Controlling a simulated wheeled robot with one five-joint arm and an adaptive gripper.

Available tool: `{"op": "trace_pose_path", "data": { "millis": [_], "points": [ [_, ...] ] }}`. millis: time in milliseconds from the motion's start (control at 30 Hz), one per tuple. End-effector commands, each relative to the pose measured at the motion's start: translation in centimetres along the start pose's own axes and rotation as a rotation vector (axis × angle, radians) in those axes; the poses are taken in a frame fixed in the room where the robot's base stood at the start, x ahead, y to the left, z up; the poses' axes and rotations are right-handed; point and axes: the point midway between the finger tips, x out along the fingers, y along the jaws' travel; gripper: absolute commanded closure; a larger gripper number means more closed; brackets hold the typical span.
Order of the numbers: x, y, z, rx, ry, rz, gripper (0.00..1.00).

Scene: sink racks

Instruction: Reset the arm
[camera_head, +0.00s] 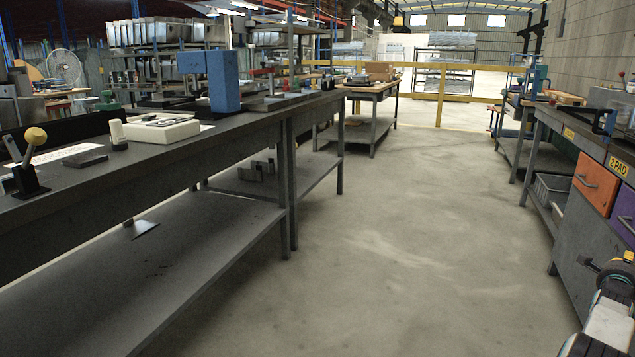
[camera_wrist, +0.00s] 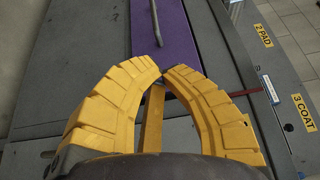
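My gripper (camera_wrist: 163,70) has two curved yellow fingers in the wrist view. Their tips come together with only a thin gap, and I see nothing held between them. The tips are in front of a purple drawer front (camera_wrist: 174,30), close to the end of its grey handle (camera_wrist: 156,28); I cannot tell whether they touch it. In the head view, part of my arm shows at the lower right edge, with a small yellow part of the gripper (camera_head: 628,257) in front of the right-hand workbench.
The right-hand bench has an orange drawer (camera_head: 595,184) and a purple drawer (camera_head: 624,212), with a "2 PAD" label (camera_head: 618,166). A long grey workbench (camera_head: 120,170) stands on the left. The concrete aisle (camera_head: 420,220) between them is clear.

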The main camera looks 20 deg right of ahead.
Motion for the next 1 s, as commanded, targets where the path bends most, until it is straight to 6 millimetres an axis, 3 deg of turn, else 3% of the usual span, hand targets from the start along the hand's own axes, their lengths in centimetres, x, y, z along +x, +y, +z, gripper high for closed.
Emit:
{"op": "trace_pose_path", "data": {
  "millis": [167,333,467,700,867,1000],
  "points": [
    [-0.4,-2.1,2.0,-0.030,-0.026,0.021,1.00],
    [-2.5,-7.6,8.2,-0.138,-0.110,0.095,1.00],
    [-6.0,-12.7,14.5,-0.268,-0.212,0.171,1.00],
    [-15.8,-21.0,24.2,-0.534,-0.431,0.287,1.00],
    [-24.2,-25.9,28.8,-0.725,-0.597,0.338,1.00],
    [-32.4,-29.8,31.2,-0.900,-0.754,0.364,1.00]
  ]
}}
